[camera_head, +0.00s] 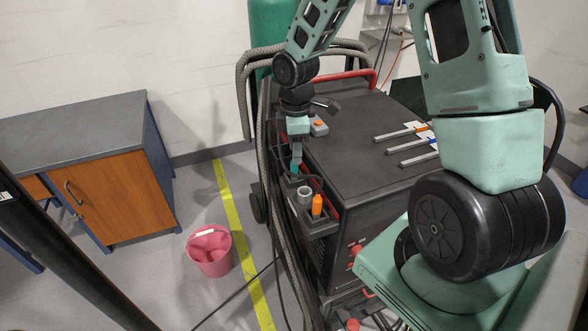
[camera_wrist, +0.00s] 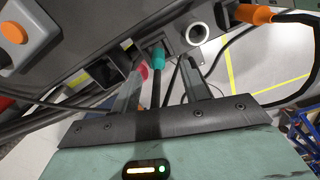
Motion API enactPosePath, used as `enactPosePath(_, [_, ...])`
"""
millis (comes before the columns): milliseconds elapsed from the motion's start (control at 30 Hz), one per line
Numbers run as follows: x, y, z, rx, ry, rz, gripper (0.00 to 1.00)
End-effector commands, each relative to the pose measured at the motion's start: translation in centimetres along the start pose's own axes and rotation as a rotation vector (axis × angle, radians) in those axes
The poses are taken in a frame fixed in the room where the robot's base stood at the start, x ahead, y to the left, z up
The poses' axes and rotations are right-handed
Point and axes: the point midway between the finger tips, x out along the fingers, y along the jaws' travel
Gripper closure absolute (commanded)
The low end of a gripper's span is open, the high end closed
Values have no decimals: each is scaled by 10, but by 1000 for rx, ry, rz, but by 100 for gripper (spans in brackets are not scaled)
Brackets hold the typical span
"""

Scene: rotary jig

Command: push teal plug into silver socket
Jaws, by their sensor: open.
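The teal plug (camera_wrist: 158,58) shows in the wrist view between my gripper's fingers, with its dark cable running back toward the palm. It is small in the head view (camera_head: 295,169), just below my gripper (camera_head: 297,161). My gripper (camera_wrist: 160,72) is open, with a finger on each side of the plug and gaps between. The silver socket (camera_wrist: 197,32) is a pale ring with a dark hole, right of the plug in the wrist view. In the head view the socket (camera_head: 304,195) stands on the cart's side shelf, below the plug. Whether the plug rests in a holder is unclear.
An orange plug (camera_head: 317,205) with a black cable stands beside the socket. A grey box with an orange button (camera_head: 319,127) sits on the dark cart top (camera_head: 365,150). A square black holder (camera_wrist: 108,71) is left of the plug. Hoses hang along the cart; a pink bucket (camera_head: 210,255) stands on the floor.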

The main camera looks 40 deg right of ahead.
Motion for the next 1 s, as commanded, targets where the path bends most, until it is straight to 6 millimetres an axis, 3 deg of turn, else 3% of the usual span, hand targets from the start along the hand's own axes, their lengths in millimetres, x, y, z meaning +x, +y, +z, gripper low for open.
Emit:
enactPosePath(267, [17, 0, -1, -1, -1, -3, 55])
enactPosePath(600, [57, 3, -2, -2, -2, -1, 55])
enactPosePath(900, [61, 4, -2, -1, 0, 2, 55])
enactPosePath(1000, [61, 4, -2, -1, 0, 1, 83])
